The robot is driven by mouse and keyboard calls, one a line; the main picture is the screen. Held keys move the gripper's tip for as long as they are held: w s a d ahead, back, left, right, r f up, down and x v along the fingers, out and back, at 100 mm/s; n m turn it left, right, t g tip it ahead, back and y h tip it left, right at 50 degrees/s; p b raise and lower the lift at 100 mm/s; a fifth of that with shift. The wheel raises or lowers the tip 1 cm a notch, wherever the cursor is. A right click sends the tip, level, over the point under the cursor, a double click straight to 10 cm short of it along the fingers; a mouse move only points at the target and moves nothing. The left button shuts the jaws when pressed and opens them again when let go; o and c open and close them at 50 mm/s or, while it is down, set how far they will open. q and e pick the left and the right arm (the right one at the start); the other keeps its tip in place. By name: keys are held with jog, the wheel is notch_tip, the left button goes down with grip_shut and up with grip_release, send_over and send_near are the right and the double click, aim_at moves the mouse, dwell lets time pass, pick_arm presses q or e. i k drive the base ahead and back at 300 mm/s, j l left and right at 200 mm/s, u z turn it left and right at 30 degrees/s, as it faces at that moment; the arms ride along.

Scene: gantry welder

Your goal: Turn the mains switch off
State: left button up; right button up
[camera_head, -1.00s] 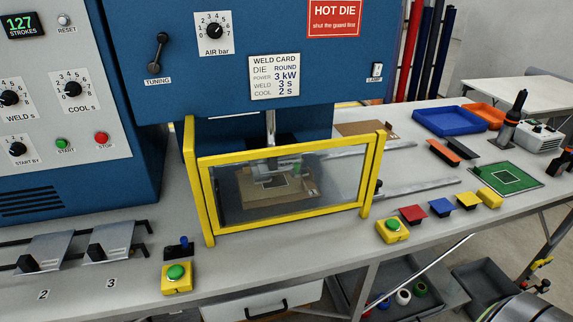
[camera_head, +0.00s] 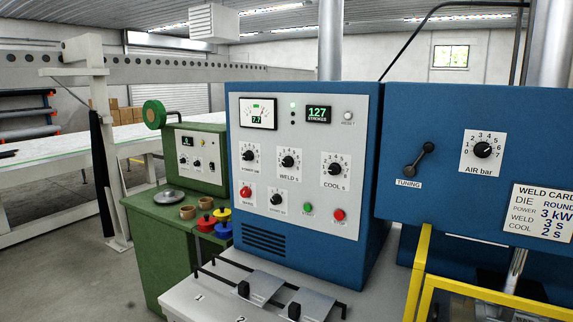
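The welder's control panel (camera_head: 300,215) is a light grey plate on the blue cabinet (camera_head: 376,130), in the middle of the head view. A round red knob (camera_head: 247,191) sits at its lower left, above a small label that seems to read MAINS; its on or off position is too small to tell. The meter (camera_head: 258,113) shows about 7.7. Neither of my grippers is in view.
Other dials, including the weld dial (camera_head: 288,161) and cool dial (camera_head: 335,169), plus the green start button (camera_head: 308,208) and red stop button (camera_head: 339,214), crowd the panel. A green bench (camera_head: 165,245) with a green machine (camera_head: 193,158) stands left. A yellow guard (camera_head: 419,270) stands right.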

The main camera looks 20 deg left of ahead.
aim_at(246, 192)
jog(key=i+j+z, duration=0.1)
jog(key=i+j, duration=0.35)
jog(key=i+j+z, duration=0.15)
jog(key=i+j, duration=0.3)
jog(key=j, duration=0.2)
